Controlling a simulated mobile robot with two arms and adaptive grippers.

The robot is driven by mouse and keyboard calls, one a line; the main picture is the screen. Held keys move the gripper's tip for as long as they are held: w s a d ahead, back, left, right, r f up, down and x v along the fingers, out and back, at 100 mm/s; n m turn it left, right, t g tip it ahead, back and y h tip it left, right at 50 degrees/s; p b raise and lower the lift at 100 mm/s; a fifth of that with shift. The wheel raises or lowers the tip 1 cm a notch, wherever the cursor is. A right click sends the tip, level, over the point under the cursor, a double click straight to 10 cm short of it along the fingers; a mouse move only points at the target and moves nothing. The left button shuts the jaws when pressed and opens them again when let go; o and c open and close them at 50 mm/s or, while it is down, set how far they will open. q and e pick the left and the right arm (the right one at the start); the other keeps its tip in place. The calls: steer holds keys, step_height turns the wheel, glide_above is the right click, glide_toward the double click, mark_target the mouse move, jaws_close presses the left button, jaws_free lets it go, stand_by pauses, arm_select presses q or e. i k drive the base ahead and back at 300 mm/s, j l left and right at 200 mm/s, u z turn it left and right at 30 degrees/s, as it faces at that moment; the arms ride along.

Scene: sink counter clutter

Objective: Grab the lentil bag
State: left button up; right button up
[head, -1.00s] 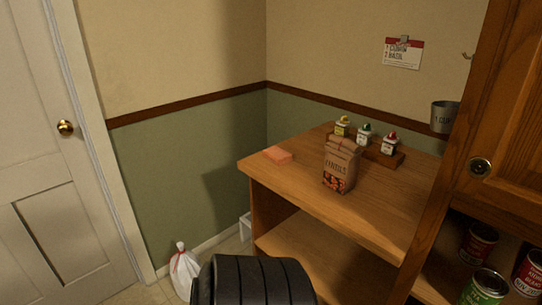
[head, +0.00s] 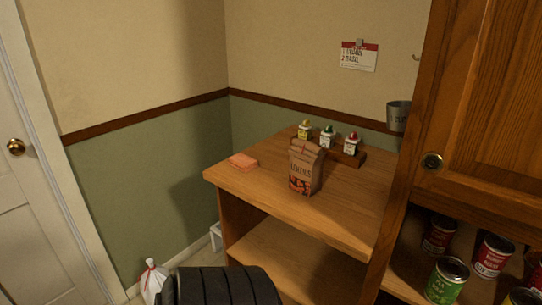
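The lentil bag (head: 305,167) is a brown paper bag with dark lettering and a red-orange picture low on its front. It stands upright on the wooden counter (head: 345,208), near its middle. A dark ribbed part of my own body shows at the bottom of the view, well short of the bag. Neither of my grippers is in view, and nothing touches the bag.
Behind the bag, small bottles with yellow, green and red caps (head: 351,143) stand in a wooden rack. An orange sponge (head: 243,160) lies at the counter's left. A wooden cabinet (head: 480,110) with cans (head: 447,280) below closes off the right. A white tied bag (head: 152,280) sits on the floor.

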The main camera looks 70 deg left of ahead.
mark_target(307, 158)
steer(key=u, duration=2.05)
